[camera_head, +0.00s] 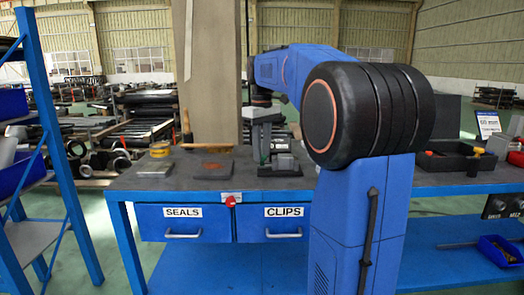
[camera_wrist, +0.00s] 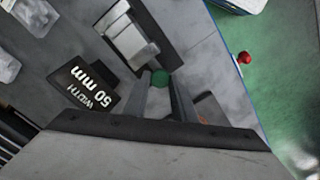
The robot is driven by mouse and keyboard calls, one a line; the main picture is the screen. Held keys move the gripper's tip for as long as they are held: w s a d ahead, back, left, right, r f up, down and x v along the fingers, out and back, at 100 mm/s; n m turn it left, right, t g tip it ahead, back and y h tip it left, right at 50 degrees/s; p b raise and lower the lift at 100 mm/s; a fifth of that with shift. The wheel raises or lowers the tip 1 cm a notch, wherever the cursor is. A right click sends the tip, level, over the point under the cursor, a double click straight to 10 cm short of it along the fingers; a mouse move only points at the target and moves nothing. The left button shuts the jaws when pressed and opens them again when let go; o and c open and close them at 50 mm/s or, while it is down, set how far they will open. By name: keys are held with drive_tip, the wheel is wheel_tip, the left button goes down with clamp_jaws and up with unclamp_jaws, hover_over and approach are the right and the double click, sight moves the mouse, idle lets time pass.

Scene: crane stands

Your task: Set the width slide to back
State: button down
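My gripper (camera_head: 264,118) points down over a small grey device (camera_head: 281,165) on the bench, behind my arm in the head view. In the wrist view, my gripper (camera_wrist: 162,90) has its two dark fingers apart, with a round green knob (camera_wrist: 160,77) between their tips. I cannot tell whether the fingers touch it. A light metal block (camera_wrist: 130,35) lies just beyond the knob. A dark plate marked "WIDTH 50 mm" (camera_wrist: 85,88) is to the left. The slide's track is mostly hidden by the fingers.
The bench has a flat metal plate (camera_head: 155,169) and a brown-topped pad (camera_head: 215,168) at left. A dark tray (camera_head: 450,160) and a "60 mm" sign (camera_head: 489,122) are at right. A red knob (camera_head: 231,200) sits on the front edge, above drawers marked SEALS and CLIPS.

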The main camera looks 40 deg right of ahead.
drive_tip(key=shift+w+a, duration=0.4)
drive_tip(key=shift+a, duration=0.15)
drive_tip(key=c, duration=1.7)
unclamp_jaws()
drive_tip(key=shift+a, duration=0.1)
drive_tip(key=shift+c, duration=0.2)
wheel_tip(320, 180, up, 18)
drive_tip(key=shift+f, duration=0.25)
drive_tip(key=shift+f, duration=0.1)
drive_tip(key=s+a+f+m+t, duration=0.1)
drive_tip(key=s+a+f+t, duration=0.1)
drive_tip(key=s+a+f, duration=1)
drive_tip(key=s+a+f+t, duration=0.1)
drive_tip(key=s+a+f, duration=0.1)
drive_tip(key=s+f, duration=0.3)
drive_tip(key=s+a+f+t, duration=0.1)
drive_tip(key=s+f, duration=0.5)
drive_tip(key=f, duration=0.6)
drive_tip(key=s+a+f+m, duration=0.1)
drive_tip(key=s+a+f, duration=0.2)
drive_tip(key=s+f, duration=0.2)
wheel_tip(320, 180, down, 4)
drive_tip(key=shift+s+a+r+t, duration=0.15)
drive_tip(key=shift+s+r+t, duration=0.1)
drive_tip(key=shift+t, duration=0.15)
